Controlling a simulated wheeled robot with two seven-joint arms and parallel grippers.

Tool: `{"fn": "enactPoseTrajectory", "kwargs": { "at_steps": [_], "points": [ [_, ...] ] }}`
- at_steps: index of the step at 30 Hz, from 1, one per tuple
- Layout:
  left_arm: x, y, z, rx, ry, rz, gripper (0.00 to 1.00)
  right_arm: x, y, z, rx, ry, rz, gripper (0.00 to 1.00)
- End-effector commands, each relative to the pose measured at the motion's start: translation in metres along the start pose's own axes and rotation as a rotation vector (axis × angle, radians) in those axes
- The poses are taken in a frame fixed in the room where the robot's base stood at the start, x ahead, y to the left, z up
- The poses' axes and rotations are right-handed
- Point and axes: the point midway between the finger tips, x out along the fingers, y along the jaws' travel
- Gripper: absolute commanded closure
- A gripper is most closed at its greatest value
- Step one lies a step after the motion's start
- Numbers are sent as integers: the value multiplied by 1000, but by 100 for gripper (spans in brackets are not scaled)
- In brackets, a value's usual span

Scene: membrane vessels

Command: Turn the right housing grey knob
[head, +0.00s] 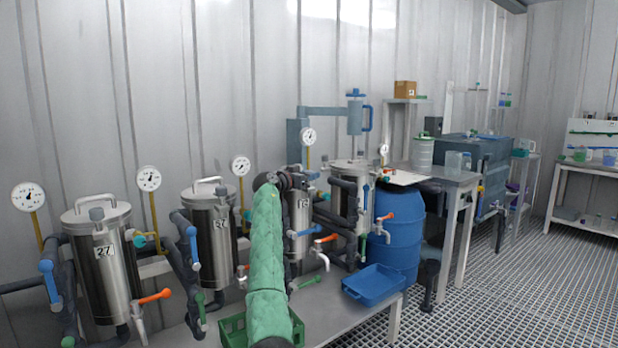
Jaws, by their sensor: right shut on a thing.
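Several steel housings with round lids stand in a row on a bench along the wall. My green right arm rises from the bottom centre. Its dark right gripper (292,180) is at the top of the third housing from the left (301,222) and is shut, apparently on the grey knob there. Gripper and arm hide that lid, and the knob itself cannot be made out. The rightmost housing (344,190) stands just behind, to the right. My left gripper is out of view.
Gauges, dark pipes and blue, orange and green valve handles crowd around the housings. A green crate (231,328) is partly behind my arm. A blue tray (372,285) lies on the bench (330,312) at right. A blue barrel (397,240) stands beyond it. The grating floor at right is open.

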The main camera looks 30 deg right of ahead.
Motion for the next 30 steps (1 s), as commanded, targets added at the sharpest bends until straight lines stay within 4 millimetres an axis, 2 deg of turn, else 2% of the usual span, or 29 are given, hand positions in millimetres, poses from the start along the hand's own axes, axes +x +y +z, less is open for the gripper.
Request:
{"fn": "enactPoseTrajectory", "kwargs": {
  "at_steps": [10,11,14,23,26,30],
  "points": [
    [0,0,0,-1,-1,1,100,-1,-1,0,-1,1,-1,92],
    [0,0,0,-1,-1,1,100,-1,-1,0,-1,1,-1,68],
    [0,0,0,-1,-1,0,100,0,0,0,-1,1,-1,49],
    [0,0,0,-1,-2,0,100,-2,0,0,-1,0,0,49],
    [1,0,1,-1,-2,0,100,-8,-1,0,-1,1,-1,49],
    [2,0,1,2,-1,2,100,-28,-1,1,-1,0,-2,49]
  ]
}}
